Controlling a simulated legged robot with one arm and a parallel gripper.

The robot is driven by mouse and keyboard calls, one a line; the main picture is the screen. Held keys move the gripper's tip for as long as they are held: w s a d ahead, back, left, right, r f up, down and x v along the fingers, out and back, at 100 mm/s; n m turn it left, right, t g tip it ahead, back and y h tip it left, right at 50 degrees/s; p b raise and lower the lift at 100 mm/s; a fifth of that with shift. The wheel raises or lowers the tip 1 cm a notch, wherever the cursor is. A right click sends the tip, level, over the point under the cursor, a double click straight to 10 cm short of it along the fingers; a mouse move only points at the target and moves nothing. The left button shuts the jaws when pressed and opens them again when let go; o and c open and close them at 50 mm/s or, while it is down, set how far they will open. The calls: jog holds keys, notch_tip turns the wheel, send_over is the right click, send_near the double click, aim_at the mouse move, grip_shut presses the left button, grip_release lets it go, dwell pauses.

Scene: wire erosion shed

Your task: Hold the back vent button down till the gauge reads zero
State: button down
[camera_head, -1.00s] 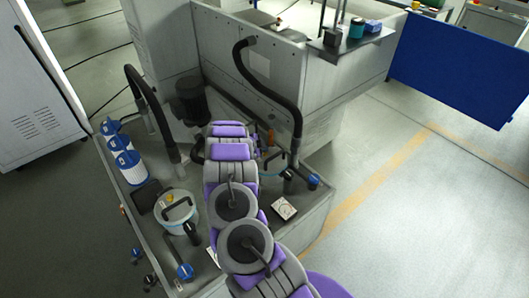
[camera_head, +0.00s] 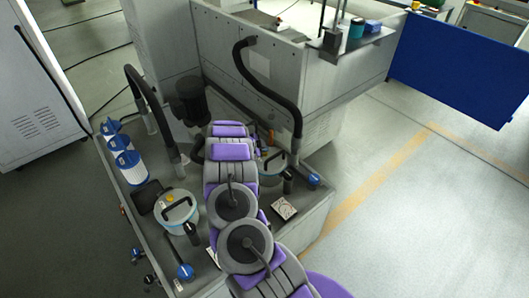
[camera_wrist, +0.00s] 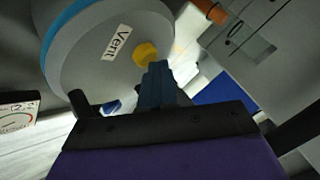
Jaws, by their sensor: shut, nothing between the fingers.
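In the wrist view a round grey lid (camera_wrist: 95,62) with a blue rim carries a "Vent" label (camera_wrist: 117,43) and a yellow vent button (camera_wrist: 145,53). My gripper (camera_wrist: 158,70) is shut and empty, its tips at the button's lower edge; I cannot tell whether they touch or press it. In the head view the back canister (camera_head: 271,168) is mostly hidden behind my arm, and its button and my gripper are hidden too. A white square gauge (camera_head: 284,207) lies right of my arm; it also shows at the wrist view's left edge (camera_wrist: 17,118), its needle unreadable.
The front canister (camera_head: 178,214), with a black handle and its own yellow button (camera_head: 170,197), stands left of my arm. Blue-white filters (camera_head: 129,162) line the left side. A black hose (camera_head: 275,90) arches over the back. Blue-handled valves (camera_head: 185,271) sit near the edges.

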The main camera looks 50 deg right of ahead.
dwell(0.3)
jog(key=shift+r+p, duration=0.5)
jog(key=shift+r, duration=0.45)
notch_tip(320, 180, up, 5)
jog(key=p, duration=0.3)
dwell(0.4)
